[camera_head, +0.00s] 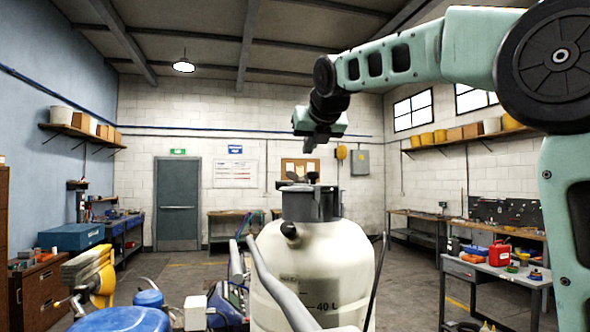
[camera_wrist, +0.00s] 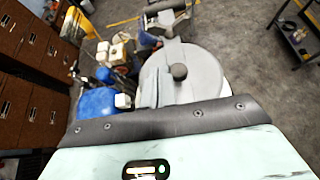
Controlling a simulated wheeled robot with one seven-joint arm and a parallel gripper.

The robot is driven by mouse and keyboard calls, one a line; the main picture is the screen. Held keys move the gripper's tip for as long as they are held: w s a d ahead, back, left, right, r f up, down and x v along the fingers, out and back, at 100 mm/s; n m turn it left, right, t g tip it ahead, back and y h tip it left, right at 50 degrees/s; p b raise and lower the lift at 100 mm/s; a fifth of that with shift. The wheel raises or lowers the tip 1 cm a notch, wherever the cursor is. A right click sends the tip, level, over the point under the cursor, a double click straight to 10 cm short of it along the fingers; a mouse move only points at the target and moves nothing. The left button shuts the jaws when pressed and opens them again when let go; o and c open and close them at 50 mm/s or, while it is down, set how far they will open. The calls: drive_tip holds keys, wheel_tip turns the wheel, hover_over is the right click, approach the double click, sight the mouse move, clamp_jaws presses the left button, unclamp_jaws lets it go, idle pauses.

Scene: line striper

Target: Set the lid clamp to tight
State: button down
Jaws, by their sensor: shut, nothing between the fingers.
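The white tank (camera_head: 322,265), marked 40 L, stands upright in front of me with a grey lid (camera_head: 308,205) on its neck. Small dark fittings (camera_head: 294,178) stick up from the lid; which of them is the clamp, and its setting, I cannot tell. In the wrist view the round lid (camera_wrist: 195,88) shows from above with a dark round knob (camera_wrist: 179,71) on it and a grey raised piece at its left. My gripper (camera_head: 309,149) is shut and empty. It hangs above the lid, apart from it.
Grey handlebars (camera_head: 268,275) rise in front of the tank. Blue containers (camera_head: 125,320) and a yellow machine part (camera_head: 90,270) stand at the lower left. A bench with a red can (camera_head: 499,253) is at the right. The floor beyond the tank is largely open.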

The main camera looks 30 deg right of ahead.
drive_tip(key=p, duration=0.4)
approach(293, 175)
drive_tip(key=shift+w+d+f, duration=0.1)
drive_tip(key=shift+w+f, duration=0.1)
drive_tip(key=shift+f, duration=0.4)
drive_tip(key=shift+w+f, duration=0.2)
drive_tip(key=shift+f, duration=0.4)
drive_tip(key=w+p, duration=0.1)
drive_tip(key=w+d+p, duration=0.1)
drive_tip(key=w, duration=0.1)
drive_tip(key=shift+w+f, duration=0.15)
drive_tip(key=shift+w, duration=0.05)
drive_tip(key=shift+w+d+f, duration=0.15)
drive_tip(key=shift+w, duration=0.35)
